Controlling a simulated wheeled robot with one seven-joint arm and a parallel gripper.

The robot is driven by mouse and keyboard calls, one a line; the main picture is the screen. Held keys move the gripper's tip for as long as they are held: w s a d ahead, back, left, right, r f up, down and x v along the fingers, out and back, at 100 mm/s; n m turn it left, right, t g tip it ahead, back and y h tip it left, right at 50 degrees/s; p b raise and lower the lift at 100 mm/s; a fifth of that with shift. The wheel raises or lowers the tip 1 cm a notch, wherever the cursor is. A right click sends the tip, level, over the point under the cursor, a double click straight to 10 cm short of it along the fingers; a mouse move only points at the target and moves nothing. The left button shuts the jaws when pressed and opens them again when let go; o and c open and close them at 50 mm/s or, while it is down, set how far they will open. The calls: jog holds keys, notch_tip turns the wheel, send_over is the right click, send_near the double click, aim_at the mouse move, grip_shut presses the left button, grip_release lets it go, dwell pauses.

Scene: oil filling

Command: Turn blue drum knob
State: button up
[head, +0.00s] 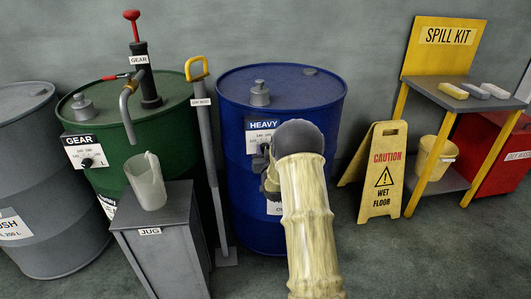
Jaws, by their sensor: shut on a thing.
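My cream arm reaches up from the bottom and covers the right part of the panel. My gripper (266,163) is at the panel's lower right, against the drum front, shut on the blue drum's knob. The knob is mostly hidden by my gripper and wrist, so its angle cannot be read.
A green drum (100,113) with a red-handled pump (148,75) stands left. A clear jug (147,183) sits on a grey stand (165,235). A yellow-handled pole (207,140) stands close left of the blue drum; a caution sign (383,170) and spill-kit shelf (455,95) stand right.

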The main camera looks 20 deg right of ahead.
jog(key=shift+a+n+b, duration=0.2)
jog(key=shift+n+b, duration=2.1)
jog(key=shift+n, duration=4.4)
jog(key=o, duration=1)
